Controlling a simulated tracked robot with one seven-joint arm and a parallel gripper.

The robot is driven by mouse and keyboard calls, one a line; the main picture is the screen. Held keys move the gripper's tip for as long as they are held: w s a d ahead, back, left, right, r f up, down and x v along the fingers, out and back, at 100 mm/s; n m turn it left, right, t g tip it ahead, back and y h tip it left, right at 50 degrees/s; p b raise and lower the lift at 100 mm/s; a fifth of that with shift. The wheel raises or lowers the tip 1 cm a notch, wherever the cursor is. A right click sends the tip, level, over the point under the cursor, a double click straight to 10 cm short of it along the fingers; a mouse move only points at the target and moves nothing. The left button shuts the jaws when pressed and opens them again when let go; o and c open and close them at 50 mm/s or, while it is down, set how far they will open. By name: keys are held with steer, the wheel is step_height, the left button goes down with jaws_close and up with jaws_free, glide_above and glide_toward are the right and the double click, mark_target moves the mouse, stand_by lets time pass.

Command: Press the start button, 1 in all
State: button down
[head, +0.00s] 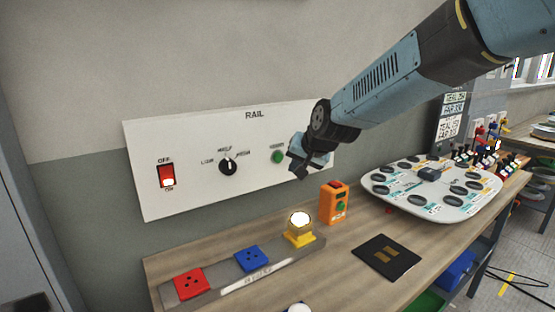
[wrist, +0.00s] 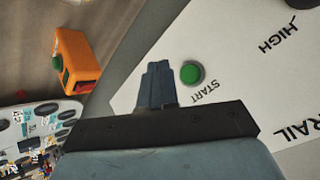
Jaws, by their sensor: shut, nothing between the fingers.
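The green start button (head: 278,157) is on the right part of the white wall panel (head: 190,125) marked RAIL. In the wrist view the round green button (wrist: 192,73) sits above the word START. My gripper (head: 300,174) is shut and empty, just right of the button in the head view. In the wrist view its closed fingertips (wrist: 154,68) lie close to the left of the button. A gap shows between them in the picture; how far the tips are from the panel surface I cannot tell.
The panel also carries a red rocker switch (head: 167,176) and a black knob (head: 228,167). Below on the bench stand an orange box (head: 334,202) with a green button, a yellow lamp base (head: 299,238) and a white board (head: 440,212) with dark ovals.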

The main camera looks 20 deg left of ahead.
steer(key=shift+w+a, duration=1.25)
steer(key=shift+a, duration=0.25)
steer(key=shift+w+a, duration=0.1)
steer(key=shift+a, duration=0.05)
stand_by(1.0)
steer(key=shift+w+a+r, duration=0.1)
steer(key=shift+w+a, duration=0.05)
steer(key=shift+w+a, duration=0.25)
steer(key=shift+a, duration=0.05)
stand_by(1.0)
stand_by(0.3)
steer(key=shift+s+d, duration=0.55)
steer(key=shift+d, duration=0.1)
steer(key=shift+s+d, duration=1.6)
steer(key=shift+d, duration=0.3)
